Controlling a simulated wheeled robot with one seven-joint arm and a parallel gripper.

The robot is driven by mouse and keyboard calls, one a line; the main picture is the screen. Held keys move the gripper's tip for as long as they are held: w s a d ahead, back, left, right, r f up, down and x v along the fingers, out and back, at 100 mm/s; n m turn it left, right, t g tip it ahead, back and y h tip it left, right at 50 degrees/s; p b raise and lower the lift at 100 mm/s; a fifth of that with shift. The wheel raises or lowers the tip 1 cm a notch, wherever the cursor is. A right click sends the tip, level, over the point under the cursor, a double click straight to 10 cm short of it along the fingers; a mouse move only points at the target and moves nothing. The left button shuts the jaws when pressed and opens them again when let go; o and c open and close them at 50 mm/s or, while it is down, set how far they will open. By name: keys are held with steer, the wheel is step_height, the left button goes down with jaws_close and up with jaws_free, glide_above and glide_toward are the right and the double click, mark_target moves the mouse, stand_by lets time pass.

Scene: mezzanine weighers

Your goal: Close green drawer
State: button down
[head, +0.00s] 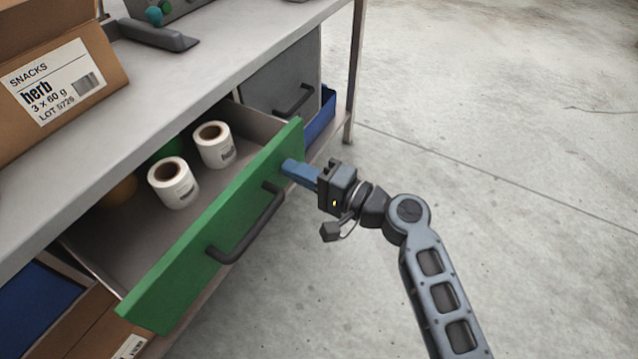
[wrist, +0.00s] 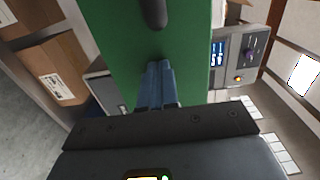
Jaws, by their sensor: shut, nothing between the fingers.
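The green drawer (head: 213,232) is pulled out from under the grey workbench, with its green front facing my arm. A dark bar handle (head: 245,226) is fixed across the front. Inside the drawer are two white label rolls (head: 173,183), with an orange and a green round thing partly hidden behind them. My gripper (head: 287,168) is shut and empty, its blue fingertips at the upper right part of the front, beyond the handle's end. In the wrist view the closed fingers (wrist: 155,70) point at the green front (wrist: 110,45); whether they touch it I cannot tell.
A grey drawer (head: 280,85) beside the green one is shut. A blue bin (head: 322,115) sits near the bench leg (head: 354,75). A cardboard box (head: 62,75) labelled herb stands on the bench top. The concrete floor at right is clear.

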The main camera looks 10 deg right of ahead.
mark_target(230, 142)
steer(key=b+x, duration=0.6)
steer(key=x, duration=1)
steer(key=shift+w+a+b, duration=0.25)
steer(key=shift+a+b, duration=0.1)
steer(key=shift+w+a, duration=0.3)
steer(key=shift+a, duration=0.05)
steer(key=shift+a+r, duration=0.1)
steer(key=shift+r, duration=0.1)
steer(key=shift+a, duration=0.1)
